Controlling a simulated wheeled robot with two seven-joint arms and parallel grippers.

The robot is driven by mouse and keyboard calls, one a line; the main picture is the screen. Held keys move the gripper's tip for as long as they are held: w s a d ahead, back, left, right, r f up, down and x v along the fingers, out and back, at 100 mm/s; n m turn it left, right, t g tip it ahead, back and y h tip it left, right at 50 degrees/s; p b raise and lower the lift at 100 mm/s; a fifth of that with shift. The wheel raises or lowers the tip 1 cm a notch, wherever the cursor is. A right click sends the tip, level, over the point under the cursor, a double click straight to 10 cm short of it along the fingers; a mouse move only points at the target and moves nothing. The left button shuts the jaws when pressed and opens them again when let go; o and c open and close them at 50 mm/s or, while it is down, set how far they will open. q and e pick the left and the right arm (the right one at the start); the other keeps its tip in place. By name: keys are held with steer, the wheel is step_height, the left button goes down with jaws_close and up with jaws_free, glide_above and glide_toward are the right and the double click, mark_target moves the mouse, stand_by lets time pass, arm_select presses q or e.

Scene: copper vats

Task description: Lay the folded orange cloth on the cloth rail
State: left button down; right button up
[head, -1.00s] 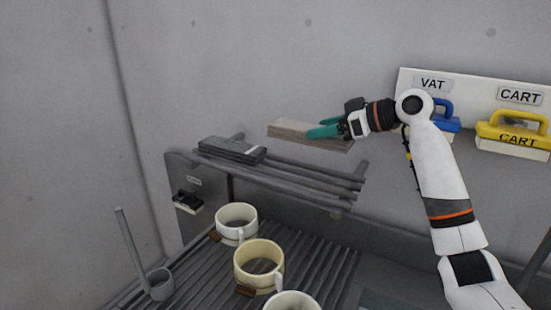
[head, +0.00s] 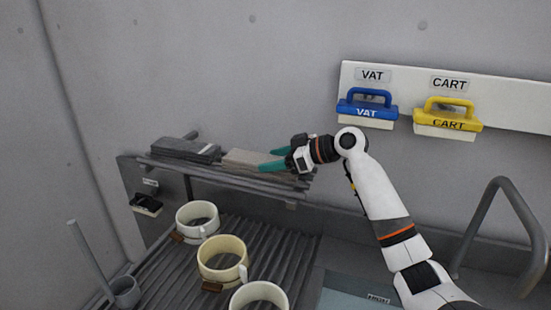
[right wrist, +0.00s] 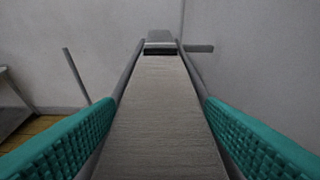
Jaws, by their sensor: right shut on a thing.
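The cloth is level, at the top of the cloth rail (head: 222,177), a rack of dark bars along the wall. Whether it touches the bars I cannot tell. My left gripper is not in view.
Several mugs, one of them cream (head: 222,262), stand on a ribbed drainer (head: 290,245) below the rail. A blue VAT brush (head: 367,112) and a yellow CART brush (head: 447,122) hang at right. A grey cup with a rod (head: 124,290) stands at lower left.

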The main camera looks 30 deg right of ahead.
steer(key=o, duration=1.1)
steer(key=shift+f, duration=0.1)
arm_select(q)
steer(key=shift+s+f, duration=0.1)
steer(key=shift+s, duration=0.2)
arm_select(e)
steer(key=shift+o, duration=0.8)
steer(key=shift+s+d, duration=0.1)
steer(key=shift+d, duration=0.1)
arm_select(q)
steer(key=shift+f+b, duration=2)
steer(key=shift+b, duration=0.05)
arm_select(e)
steer(key=v, duration=1.1)
steer(key=shift+s+d+r, duration=0.2)
steer(key=shift+r, duration=0.1)
steer(key=shift+f, duration=0.1)
